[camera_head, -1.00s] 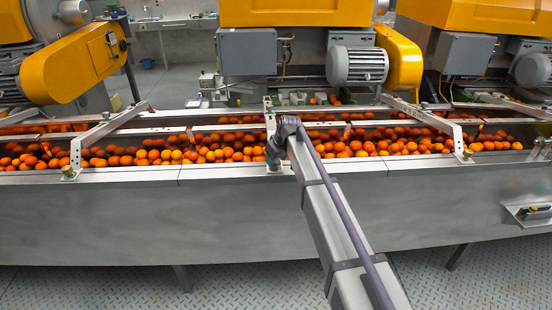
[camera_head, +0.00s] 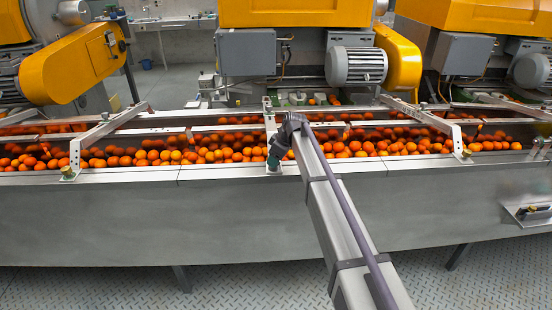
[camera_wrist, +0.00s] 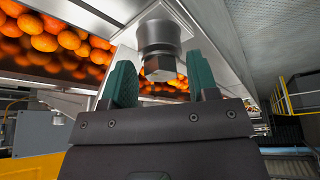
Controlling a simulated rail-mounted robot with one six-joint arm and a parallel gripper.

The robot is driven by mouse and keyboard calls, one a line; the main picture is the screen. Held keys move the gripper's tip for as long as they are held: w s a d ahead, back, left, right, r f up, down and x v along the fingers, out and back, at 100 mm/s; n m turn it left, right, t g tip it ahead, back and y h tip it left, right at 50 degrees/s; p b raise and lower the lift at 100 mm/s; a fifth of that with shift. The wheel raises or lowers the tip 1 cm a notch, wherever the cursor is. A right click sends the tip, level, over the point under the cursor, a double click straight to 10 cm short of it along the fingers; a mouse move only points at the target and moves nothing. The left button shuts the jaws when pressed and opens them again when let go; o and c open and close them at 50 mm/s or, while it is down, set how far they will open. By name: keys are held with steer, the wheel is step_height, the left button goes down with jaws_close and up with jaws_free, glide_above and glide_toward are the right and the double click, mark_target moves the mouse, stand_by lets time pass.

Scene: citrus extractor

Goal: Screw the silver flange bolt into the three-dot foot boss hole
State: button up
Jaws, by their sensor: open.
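In the wrist view, a silver bolt (camera_wrist: 160,65) with a hex head and a wider round part behind it is at a bright metal plate (camera_wrist: 168,14). My gripper (camera_wrist: 158,62) has its two green fingers apart, one on each side of the hex head, with gaps showing on both sides. In the head view, my gripper (camera_head: 275,153) is small and partly hidden by my wrist, at the front foot of the middle bracket (camera_head: 268,112). The boss hole and its dot marks cannot be made out.
Oranges (camera_head: 225,154) fill the long metal trough (camera_head: 130,200). Similar brackets cross it at the left (camera_head: 110,128) and right (camera_head: 430,120), with brass-coloured fasteners at their front feet. Yellow machines and a motor (camera_head: 358,65) stand behind.

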steer(key=c, duration=0.5)
steer(key=shift+s+m+t, duration=0.1)
steer(key=shift+m+t, duration=0.2)
steer(key=shift+m, duration=0.5)
steer(key=shift+s+a+m+t+h, duration=0.1)
steer(key=shift+m+t+h, duration=0.5)
steer(key=shift+m, duration=1.1)
steer(key=shift+c, duration=0.2)
steer(key=shift+s+m, duration=0.1)
steer(key=shift+m, duration=0.5)
steer(key=shift+a+m+t+h, duration=0.1)
steer(key=shift+m+t+h, duration=0.35)
steer(key=shift+m, duration=0.75)
